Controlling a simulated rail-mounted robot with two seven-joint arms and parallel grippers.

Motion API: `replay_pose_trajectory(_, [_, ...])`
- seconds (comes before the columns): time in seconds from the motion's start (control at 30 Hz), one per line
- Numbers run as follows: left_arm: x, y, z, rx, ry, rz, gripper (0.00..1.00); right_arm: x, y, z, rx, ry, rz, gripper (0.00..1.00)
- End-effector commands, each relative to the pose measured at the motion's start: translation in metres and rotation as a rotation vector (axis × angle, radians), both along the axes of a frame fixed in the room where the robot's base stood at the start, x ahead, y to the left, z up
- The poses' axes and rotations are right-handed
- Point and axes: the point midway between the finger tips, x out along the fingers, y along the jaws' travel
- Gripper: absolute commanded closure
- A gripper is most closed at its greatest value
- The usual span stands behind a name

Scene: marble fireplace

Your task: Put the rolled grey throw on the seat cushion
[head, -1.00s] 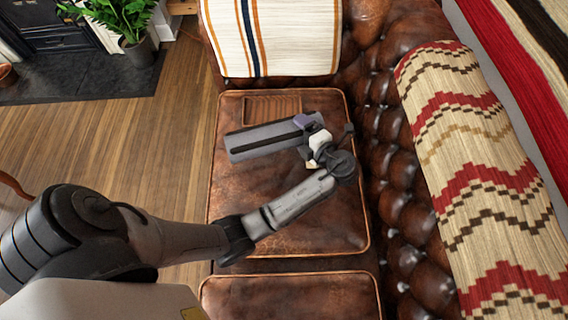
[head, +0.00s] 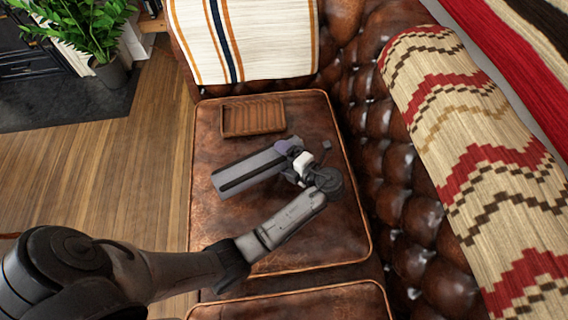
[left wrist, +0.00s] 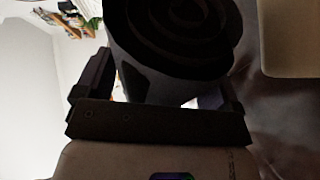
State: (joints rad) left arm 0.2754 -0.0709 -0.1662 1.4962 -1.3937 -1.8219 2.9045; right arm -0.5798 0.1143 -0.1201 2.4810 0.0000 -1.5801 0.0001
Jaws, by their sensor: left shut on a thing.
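The rolled grey throw (head: 240,173) is a grey roll with a dark lengthwise band, lying roughly level over the brown leather seat cushion (head: 300,235). My left gripper (head: 294,155) is shut on its right end. In the left wrist view the spiral end of the throw (left wrist: 172,30) shows dark between the two fingers of my left gripper (left wrist: 160,88). The left arm reaches in from the lower left, across the cushion. I cannot tell whether the throw touches the cushion or hangs just above it. My right gripper is not in view.
A slatted wooden tray (head: 253,116) lies at the cushion's far end, just beyond the throw. A striped cloth (head: 245,40) covers the sofa arm. A patterned blanket (head: 470,140) drapes the tufted backrest at right. The near part of the cushion is bare.

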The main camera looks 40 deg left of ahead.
Motion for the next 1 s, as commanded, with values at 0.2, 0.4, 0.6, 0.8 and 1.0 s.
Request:
replay_pose_trajectory(0.2, [0.0, 0.0, -0.027, 0.003, 0.001, 0.0, 0.42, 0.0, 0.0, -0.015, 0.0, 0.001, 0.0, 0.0])
replay_pose_trajectory(0.4, [0.0, 0.0, -0.025, 0.002, 0.0, 0.0, 0.42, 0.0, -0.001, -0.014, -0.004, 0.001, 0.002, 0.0])
replay_pose_trajectory(0.6, [0.0, 0.0, -0.029, 0.001, 0.0, 0.0, 0.42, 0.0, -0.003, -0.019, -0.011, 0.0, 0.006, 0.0])
replay_pose_trajectory(0.8, [0.0, 0.0, -0.033, 0.001, -0.001, 0.0, 0.42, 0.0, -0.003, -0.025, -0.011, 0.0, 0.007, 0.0])
replay_pose_trajectory(1.0, [0.0, 0.0, -0.033, 0.001, 0.0, 0.0, 0.0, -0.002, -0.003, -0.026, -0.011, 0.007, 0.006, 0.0])
